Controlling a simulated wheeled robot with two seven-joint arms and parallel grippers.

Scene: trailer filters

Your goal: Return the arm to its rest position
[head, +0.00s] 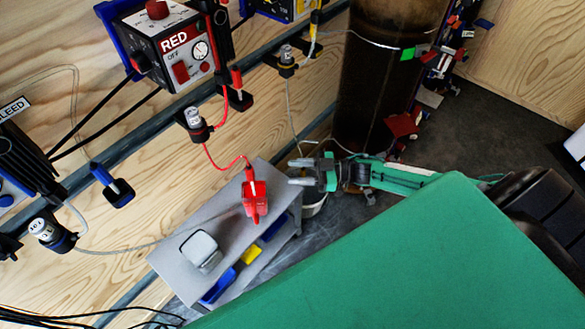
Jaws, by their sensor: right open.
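My right gripper (294,172) reaches in from the right on its green and grey arm. Its two fingers point left and stand apart, with nothing seen between them. It is just right of a small grey table (220,222), near the table's far right end. A red device (254,197) with a red cable stands on the table, left of the gripper and apart from it in the picture. My left gripper is not in view.
A white-grey block (201,249) stands on the table. A dark cylinder (385,85) stands behind my arm. A box marked RED (172,45) hangs on the wooden wall. Thin hoses and cables hang near the table.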

